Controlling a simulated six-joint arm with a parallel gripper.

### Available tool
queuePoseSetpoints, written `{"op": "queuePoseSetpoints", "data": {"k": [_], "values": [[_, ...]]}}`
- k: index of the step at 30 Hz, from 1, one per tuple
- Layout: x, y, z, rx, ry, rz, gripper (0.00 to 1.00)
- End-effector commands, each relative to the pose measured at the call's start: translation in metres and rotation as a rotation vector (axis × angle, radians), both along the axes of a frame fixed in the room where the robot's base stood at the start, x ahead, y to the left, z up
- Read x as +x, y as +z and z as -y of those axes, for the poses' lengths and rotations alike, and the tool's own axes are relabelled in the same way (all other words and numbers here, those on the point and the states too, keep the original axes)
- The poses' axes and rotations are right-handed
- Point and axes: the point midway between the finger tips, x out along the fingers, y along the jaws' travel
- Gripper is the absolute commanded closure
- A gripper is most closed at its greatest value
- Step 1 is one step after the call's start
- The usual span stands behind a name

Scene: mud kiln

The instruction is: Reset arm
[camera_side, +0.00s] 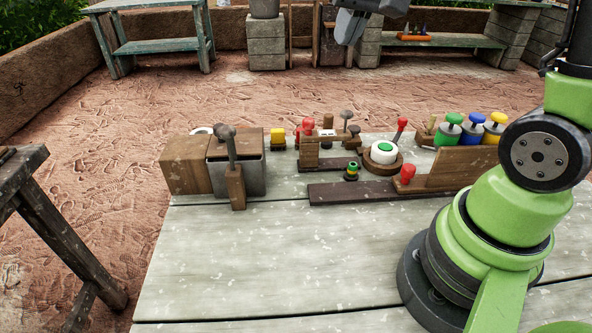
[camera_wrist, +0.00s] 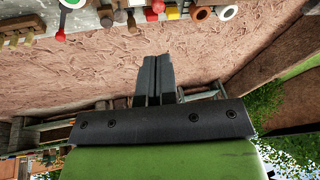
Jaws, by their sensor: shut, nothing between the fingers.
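My gripper (camera_wrist: 156,62) shows in the wrist view with its two dark fingers side by side and closed together, holding nothing. In the side view only the lower part of my gripper (camera_side: 350,28) shows at the top edge, raised well above the table, and the rest is cut off by the frame. It is apart from every object. The wrist view looks upside down, with the work objects along its top edge.
A weathered table (camera_side: 260,260) has a clear front half. Along its back stand a wooden box with a metal bin (camera_side: 237,178), a white-and-green button (camera_side: 384,152), a red-knobbed lever (camera_side: 400,128) and green, blue and yellow capped jars (camera_side: 471,132). A bench (camera_side: 160,46) stands behind.

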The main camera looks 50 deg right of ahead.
Motion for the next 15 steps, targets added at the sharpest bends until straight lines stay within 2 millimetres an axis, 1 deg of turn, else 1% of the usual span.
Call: {"op": "queuePoseSetpoints", "data": {"k": [1,3,5,6,9,12,15], "values": [[-0.015,0.012,-0.016,0.0,0.029,0.041,1.0],[-0.036,0.022,-0.035,0.007,0.062,0.09,1.0],[-0.055,0.028,-0.05,0.014,0.091,0.132,1.0],[-0.067,0.03,-0.058,0.022,0.108,0.158,1.0],[-0.096,0.031,-0.076,0.038,0.152,0.219,1.0],[-0.118,0.027,-0.087,0.054,0.186,0.265,1.0],[-0.132,0.023,-0.093,0.066,0.208,0.296,1.0]]}}
